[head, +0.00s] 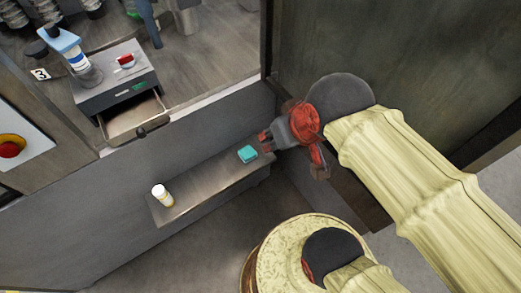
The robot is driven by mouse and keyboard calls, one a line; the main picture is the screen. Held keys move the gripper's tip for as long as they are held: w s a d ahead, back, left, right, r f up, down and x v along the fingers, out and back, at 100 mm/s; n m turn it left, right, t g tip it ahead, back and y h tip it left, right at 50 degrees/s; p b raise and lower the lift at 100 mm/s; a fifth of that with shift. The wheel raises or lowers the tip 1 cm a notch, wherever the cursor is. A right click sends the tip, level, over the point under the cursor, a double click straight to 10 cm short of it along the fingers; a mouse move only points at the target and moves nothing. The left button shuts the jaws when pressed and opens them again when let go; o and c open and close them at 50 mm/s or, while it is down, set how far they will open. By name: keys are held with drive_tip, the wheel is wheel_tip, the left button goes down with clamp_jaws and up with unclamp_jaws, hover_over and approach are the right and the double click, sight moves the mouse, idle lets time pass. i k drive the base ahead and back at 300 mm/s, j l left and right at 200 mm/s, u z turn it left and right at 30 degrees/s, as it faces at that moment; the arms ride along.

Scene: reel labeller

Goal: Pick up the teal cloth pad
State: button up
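The teal cloth pad (248,154) is a small, bright block-like piece lying flat on a narrow grey shelf (205,184), near the shelf's right end. My gripper (292,158), with red and grey parts, hangs just right of the pad and above the shelf end. Its two fingers look spread apart, one toward the pad and one at the lower right. Nothing shows between them. The gripper appears apart from the pad, though its height above the shelf is hard to tell.
A white bottle with a yellowish label (162,195) stands at the shelf's left end. Above is a grey machine (117,82) with an open drawer (135,119). A red emergency button (10,149) is at far left. A dark panel (400,60) stands behind my arm. The shelf's middle is clear.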

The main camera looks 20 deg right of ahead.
sight(247, 154)
drive_tip(key=j+z, duration=0.15)
drive_tip(key=j, duration=0.5)
drive_tip(key=k+j+z, duration=0.2)
drive_tip(key=j, duration=0.45)
drive_tip(key=i, duration=0.05)
